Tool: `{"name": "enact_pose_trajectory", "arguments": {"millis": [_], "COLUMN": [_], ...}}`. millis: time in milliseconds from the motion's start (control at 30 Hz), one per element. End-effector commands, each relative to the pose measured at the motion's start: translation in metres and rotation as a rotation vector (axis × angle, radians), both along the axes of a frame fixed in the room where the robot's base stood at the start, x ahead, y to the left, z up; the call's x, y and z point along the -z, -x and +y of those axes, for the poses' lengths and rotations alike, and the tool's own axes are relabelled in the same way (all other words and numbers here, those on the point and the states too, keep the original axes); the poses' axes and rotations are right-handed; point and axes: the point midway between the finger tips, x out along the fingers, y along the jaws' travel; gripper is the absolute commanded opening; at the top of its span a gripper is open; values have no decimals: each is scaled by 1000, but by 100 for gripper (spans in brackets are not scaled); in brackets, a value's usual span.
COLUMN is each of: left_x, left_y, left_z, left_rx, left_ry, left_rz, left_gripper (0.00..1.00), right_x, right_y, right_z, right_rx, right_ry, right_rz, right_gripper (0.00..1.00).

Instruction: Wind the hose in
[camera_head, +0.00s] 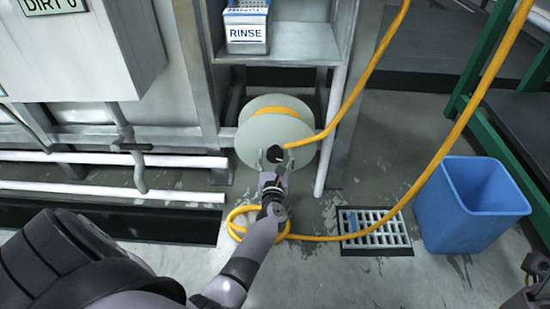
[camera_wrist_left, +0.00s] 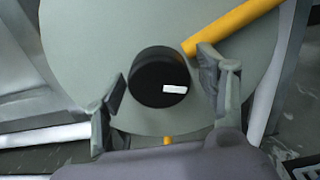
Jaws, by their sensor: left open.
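A yellow hose (camera_head: 430,168) runs down from the top, across the floor drain and into a loose coil (camera_head: 238,228) on the floor. A pale grey-green reel (camera_head: 255,130) holds some yellow hose, and a length of hose leads up from it to the right. My left gripper (camera_head: 273,157) is in front of the reel's face. In the left wrist view its two fingers (camera_wrist_left: 165,92) are open on either side of a black round knob (camera_wrist_left: 157,80) with a white mark. I cannot tell whether they touch it. The reel's face (camera_wrist_left: 90,45) fills the background there.
A blue bin (camera_head: 468,205) stands at the right beside a green frame (camera_head: 510,175). A floor drain grate (camera_head: 373,229) lies left of the bin. A metal shelf with a RINSE box (camera_head: 246,28) is above the reel. White pipes (camera_head: 110,192) run along the left. Part of my right arm shows at the lower right edge.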

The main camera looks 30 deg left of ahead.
Motion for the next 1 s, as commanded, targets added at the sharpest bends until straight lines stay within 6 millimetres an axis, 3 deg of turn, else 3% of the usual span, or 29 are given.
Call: {"name": "enact_pose_trajectory", "arguments": {"millis": [300, 1000], "left_x": [0, 0], "left_y": [-2, -1], "left_z": [1, 1], "left_rx": [0, 0], "left_ry": [0, 1], "left_rz": [0, 1], "left_gripper": [64, 18], "right_x": [-3, -1], "right_y": [1, 1], "right_z": [-1, 0], "right_rx": [2, 1], "right_ry": [-11, 0], "right_rz": [-7, -4], "right_gripper": [55, 55]}}
